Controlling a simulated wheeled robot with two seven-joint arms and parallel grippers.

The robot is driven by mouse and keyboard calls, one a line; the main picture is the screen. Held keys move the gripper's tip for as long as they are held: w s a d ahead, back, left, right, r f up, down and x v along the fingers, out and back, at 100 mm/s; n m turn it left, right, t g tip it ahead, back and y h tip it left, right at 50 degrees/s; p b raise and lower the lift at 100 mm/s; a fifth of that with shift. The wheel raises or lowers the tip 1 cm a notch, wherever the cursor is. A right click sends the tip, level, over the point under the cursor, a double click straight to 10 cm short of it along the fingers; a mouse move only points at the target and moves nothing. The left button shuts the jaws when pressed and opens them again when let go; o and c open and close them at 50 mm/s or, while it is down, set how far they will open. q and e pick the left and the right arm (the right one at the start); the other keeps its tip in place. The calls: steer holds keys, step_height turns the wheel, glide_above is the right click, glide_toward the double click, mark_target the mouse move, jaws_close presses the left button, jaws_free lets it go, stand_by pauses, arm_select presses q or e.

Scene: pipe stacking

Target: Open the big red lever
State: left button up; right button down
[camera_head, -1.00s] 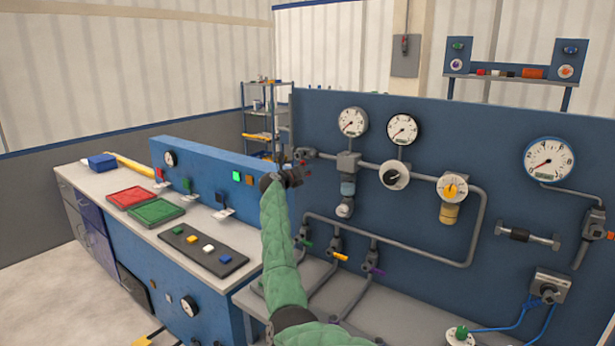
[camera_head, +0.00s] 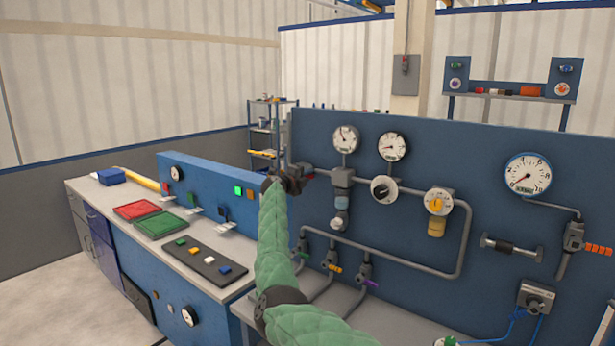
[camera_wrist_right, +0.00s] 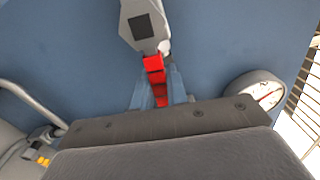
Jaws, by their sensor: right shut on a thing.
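The big red lever (camera_wrist_right: 155,80) sits on a grey valve body (camera_wrist_right: 146,25) on the blue panel, in the right wrist view. My right gripper (camera_wrist_right: 156,88) has its fingers on either side of the lever and is shut on it. In the head view, my right gripper (camera_head: 288,181) is at the left end of the upper pipe, and it and my arm mostly hide the lever. My left gripper is in neither view.
Two round gauges (camera_head: 392,146) stand above the pipe, right of my gripper. Small coloured valves (camera_head: 332,265) are below. A counter with red and green trays (camera_head: 165,224) is at the left.

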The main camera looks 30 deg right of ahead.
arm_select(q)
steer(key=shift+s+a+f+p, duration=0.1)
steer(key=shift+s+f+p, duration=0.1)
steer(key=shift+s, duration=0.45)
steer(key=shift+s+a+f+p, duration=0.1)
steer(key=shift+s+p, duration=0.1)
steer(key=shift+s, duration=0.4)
arm_select(e)
steer(key=shift+r+n, duration=0.35)
steer(key=shift+n, duration=0.35)
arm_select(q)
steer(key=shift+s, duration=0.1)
arm_select(e)
steer(key=c, duration=1.4)
jaws_free()
steer(key=shift+w, duration=0.1)
steer(key=shift+a, duration=0.1)
arm_select(q)
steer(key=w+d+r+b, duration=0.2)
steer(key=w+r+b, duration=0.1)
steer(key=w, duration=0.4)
steer(key=shift+b, duration=0.3)
arm_select(e)
steer(key=shift+v, duration=3.85)
